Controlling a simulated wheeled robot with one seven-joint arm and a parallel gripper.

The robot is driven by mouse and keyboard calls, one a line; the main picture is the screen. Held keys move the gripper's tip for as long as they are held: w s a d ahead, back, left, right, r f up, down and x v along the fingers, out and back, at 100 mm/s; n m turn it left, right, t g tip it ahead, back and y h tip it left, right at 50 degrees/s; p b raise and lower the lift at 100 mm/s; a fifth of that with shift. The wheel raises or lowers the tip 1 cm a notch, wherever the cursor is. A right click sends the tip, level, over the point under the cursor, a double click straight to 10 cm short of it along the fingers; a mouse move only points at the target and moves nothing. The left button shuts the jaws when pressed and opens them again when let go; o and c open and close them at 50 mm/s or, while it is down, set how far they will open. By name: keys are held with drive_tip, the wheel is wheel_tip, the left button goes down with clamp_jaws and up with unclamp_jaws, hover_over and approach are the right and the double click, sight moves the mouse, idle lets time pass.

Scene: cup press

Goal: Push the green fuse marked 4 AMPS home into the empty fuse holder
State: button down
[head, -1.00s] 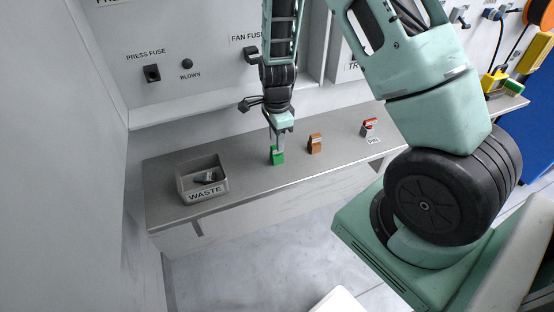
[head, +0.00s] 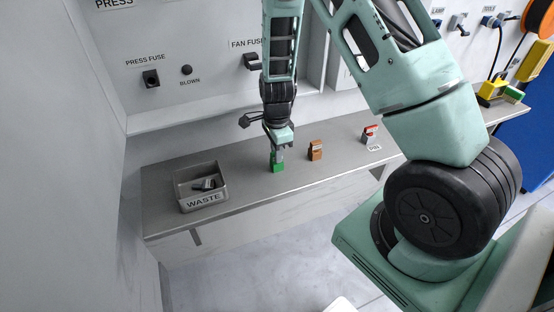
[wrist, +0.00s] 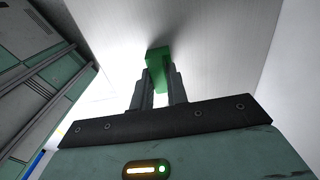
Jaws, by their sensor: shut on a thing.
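The green fuse (head: 277,167) is upright at the shelf, below my gripper (head: 277,154). In the wrist view my gripper's two fingers (wrist: 159,88) are closed on the green fuse (wrist: 158,57). I cannot tell whether the fuse still touches the shelf, and its marking is not readable. The black fuse holder (head: 151,78) under the PRESS FUSE label is on the wall panel at the left, with a dark opening facing out. Another holder (head: 252,61) under the FAN FUSE label is partly beside my arm.
A grey WASTE bin (head: 202,199) holding a dark item stands on the shelf (head: 240,192) at the left. A brown fuse (head: 315,150) and a red and white item (head: 370,134) stand to the right. A BLOWN lamp (head: 186,70) is beside the press holder.

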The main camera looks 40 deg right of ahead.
drive_tip(key=shift+r+p, duration=0.75)
idle(0.3)
drive_tip(key=shift+r+p, duration=1.65)
drive_tip(key=shift+r, duration=0.1)
